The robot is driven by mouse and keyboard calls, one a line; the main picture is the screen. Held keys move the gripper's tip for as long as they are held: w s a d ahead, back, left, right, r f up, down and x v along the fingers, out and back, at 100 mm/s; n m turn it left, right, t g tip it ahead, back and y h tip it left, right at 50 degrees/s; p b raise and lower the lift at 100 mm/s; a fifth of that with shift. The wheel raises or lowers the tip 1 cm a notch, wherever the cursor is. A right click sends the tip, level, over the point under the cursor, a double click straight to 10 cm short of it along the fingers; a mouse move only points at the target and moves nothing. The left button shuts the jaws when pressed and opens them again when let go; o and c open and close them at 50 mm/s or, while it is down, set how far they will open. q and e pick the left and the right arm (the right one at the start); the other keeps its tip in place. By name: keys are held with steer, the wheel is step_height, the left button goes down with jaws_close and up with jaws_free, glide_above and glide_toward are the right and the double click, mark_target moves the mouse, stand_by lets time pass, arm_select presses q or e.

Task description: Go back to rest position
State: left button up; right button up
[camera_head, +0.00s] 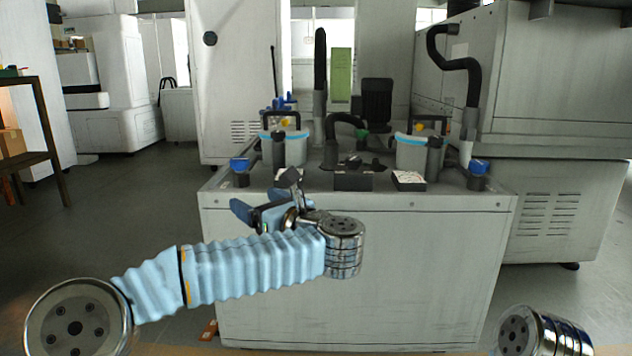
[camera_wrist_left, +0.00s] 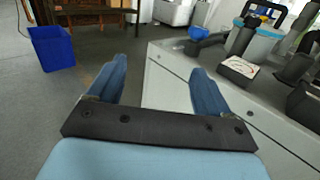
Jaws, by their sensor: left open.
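My left arm comes in from the left in the head view, in a light blue ribbed sleeve. My left gripper (camera_head: 262,207) is in front of the near left edge of the white machine cabinet (camera_head: 355,280), partly hidden by its own wrist. In the left wrist view the two blue fingers of the left gripper (camera_wrist_left: 158,66) stand wide apart with nothing between them. The cabinet's side and top edge (camera_wrist_left: 175,90) show past the fingers there. Only a metal joint of my right arm shows, at the lower right of the head view; the right gripper is not seen.
On the cabinet stand two clear tubs with blue rims (camera_head: 411,152), blue-capped posts (camera_head: 478,173), black hoses and a white-topped block (camera_head: 409,180). A blue bin (camera_wrist_left: 52,48) stands on the floor. A shelf (camera_head: 30,150) is at far left. Grey floor (camera_head: 110,220) is clear left.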

arm_select(q)
steer(key=w+d+f+m+t+h, duration=0.35)
steer(key=w+f+m, duration=0.25)
steer(key=f+m, duration=0.45)
step_height(320, 180, down, 24)
steer(key=s+d+f+m+g+h, duration=0.1)
steer(key=s+d+m+g+h, duration=0.15)
steer(key=m+h, duration=1.15)
steer(key=s+a+f+m+g+y, duration=0.2)
steer(key=s+f+m+g, duration=0.3)
steer(key=s+f+m, duration=0.45)
steer(key=s+a+f+m+g, duration=0.35)
steer(key=s+f, duration=0.35)
steer(key=s, duration=0.4)
steer(key=s+a+f+m+g, duration=0.2)
steer(key=s+f+m+g, duration=0.4)
steer(key=s, duration=0.4)
step_height(320, 180, up, 16)
steer(key=s+h+p, duration=0.1)
steer(key=p, duration=1.6)
steer(key=shift+s+d+n+t+p, duration=0.25)
steer(key=shift+n+t+p, duration=0.1)
steer(key=shift+n+t, duration=0.1)
